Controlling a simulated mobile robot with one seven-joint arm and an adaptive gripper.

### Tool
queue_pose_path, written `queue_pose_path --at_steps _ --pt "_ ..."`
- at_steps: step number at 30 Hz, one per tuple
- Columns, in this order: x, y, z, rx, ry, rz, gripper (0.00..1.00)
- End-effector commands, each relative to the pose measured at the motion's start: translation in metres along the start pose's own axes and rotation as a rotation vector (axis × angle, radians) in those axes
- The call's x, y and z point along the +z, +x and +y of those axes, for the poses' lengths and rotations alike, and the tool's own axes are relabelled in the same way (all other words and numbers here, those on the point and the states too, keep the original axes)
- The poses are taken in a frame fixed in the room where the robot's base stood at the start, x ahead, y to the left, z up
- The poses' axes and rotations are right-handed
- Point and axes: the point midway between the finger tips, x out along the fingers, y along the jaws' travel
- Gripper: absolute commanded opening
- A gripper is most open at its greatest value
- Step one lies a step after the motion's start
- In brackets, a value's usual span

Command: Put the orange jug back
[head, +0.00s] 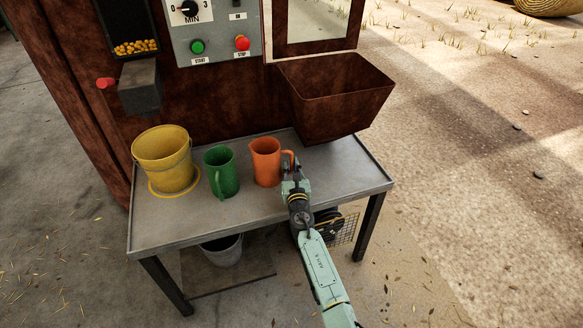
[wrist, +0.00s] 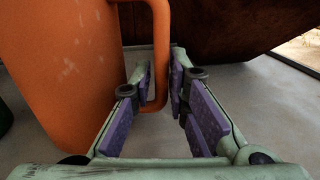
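The orange jug (head: 265,163) stands upright on the metal table, at the right of a row of vessels. Its handle (wrist: 162,55) faces right, toward my gripper. My gripper (head: 292,164) reaches in from the front right at handle height. In the wrist view my gripper (wrist: 161,78) has one finger inside the handle loop and one outside. Both fingertips lie close against the handle, with hardly any gap. The jug body (wrist: 70,70) fills the left of the wrist view. The jug seems to rest on the table.
A green jug (head: 222,174) stands just left of the orange jug. A yellow bucket (head: 164,158) stands further left inside a yellow ring (head: 156,192). A brown hopper (head: 335,95) overhangs the table's back right. The table (head: 330,180) is bare at front and right.

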Motion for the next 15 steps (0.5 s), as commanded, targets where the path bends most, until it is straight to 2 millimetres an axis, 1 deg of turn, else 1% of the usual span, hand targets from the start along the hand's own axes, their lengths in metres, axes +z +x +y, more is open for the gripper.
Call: queue_pose_path --at_steps 1,4,5,12,15 --pt "0.0001 0.0000 0.0000 0.000 0.000 0.000 0.21" --pt "0.0002 0.0000 0.0001 0.000 0.000 0.000 0.28" --pt "0.0002 0.0000 0.0001 0.000 0.000 0.000 0.28" --pt "0.0004 0.0000 0.0001 0.000 0.000 0.000 0.28" --pt "0.0044 0.0000 0.0000 0.000 0.000 0.000 0.28"
